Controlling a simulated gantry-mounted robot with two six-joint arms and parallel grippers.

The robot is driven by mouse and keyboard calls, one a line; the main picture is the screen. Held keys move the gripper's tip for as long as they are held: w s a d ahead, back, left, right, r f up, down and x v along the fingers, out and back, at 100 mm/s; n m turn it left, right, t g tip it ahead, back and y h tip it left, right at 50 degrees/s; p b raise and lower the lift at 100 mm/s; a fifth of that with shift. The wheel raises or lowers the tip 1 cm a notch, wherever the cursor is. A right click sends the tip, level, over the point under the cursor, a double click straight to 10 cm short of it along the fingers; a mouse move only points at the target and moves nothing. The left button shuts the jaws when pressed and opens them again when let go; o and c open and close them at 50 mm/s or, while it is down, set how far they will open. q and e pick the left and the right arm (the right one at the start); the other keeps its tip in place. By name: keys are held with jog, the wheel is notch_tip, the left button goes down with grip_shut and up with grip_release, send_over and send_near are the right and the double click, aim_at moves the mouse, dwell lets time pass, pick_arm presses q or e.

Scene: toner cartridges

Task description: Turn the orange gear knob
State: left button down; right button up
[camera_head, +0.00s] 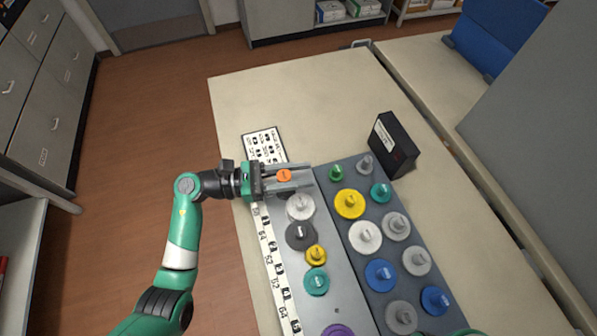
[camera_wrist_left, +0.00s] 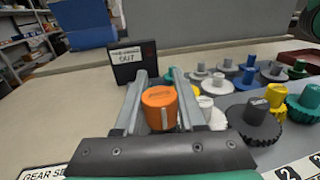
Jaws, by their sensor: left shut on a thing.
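The orange gear knob (camera_head: 284,176) stands at the far left end of the near grey gear board (camera_head: 320,292) in the head view. My left gripper (camera_head: 288,177) reaches in from the left, with one finger on each side of the knob. In the left wrist view the orange knob (camera_wrist_left: 160,108) sits between the two fingers and looks upright. The jaws are shut on it. The gear's lower part is hidden behind the gripper. My right gripper is not in view, though a bit of green shows at the bottom edge.
A white gear (camera_head: 300,206) sits close beside the gripper, with dark grey, yellow and teal gears beyond. A second board (camera_head: 352,179) holds several more gears. A black box (camera_head: 391,146) stands behind it. The table's far left is clear.

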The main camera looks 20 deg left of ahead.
aim_at(285, 170)
pick_arm(q)
jog(key=shift+w+r+n+t+y+p, duration=0.1)
jog(key=shift+r+n+t+y+p, duration=0.05)
jog(key=shift+n+t+y+p, duration=0.55)
jog(key=n+t+y+p, duration=0.2)
jog(key=y+p, duration=0.1)
jog(key=a+n+t+y+p, duration=0.1)
jog(key=n+t+y+p, duration=0.1)
jog(key=n+y+p, duration=0.1)
jog(key=w+n+t+y+p, duration=0.1)
jog(key=n+t+y+p, duration=0.1)
jog(key=t+y+p, duration=0.1)
jog(key=shift+a, duration=0.25)
jog(key=n+y, duration=0.1)
jog(key=n+y+p, duration=0.1)
jog(key=shift+w+a+y, duration=0.15)
jog(key=shift+a+y, duration=0.05)
jog(key=shift+y, duration=0.1)
jog(key=n+y, duration=0.1)
jog(key=y+p, duration=0.1)
jog(key=y, duration=0.1)
jog(key=shift+a+n+t, duration=0.3)
jog(key=shift+n, duration=0.1)
jog(key=shift+a+f+n+y+p, duration=0.15)
jog(key=shift+a+n+y, duration=0.1)
jog(key=shift+n+y, duration=0.65)
jog(key=shift+a+f+n+y+p, duration=0.2)
jog(key=shift+n+y, duration=0.3)
jog(key=shift+y, duration=0.7)
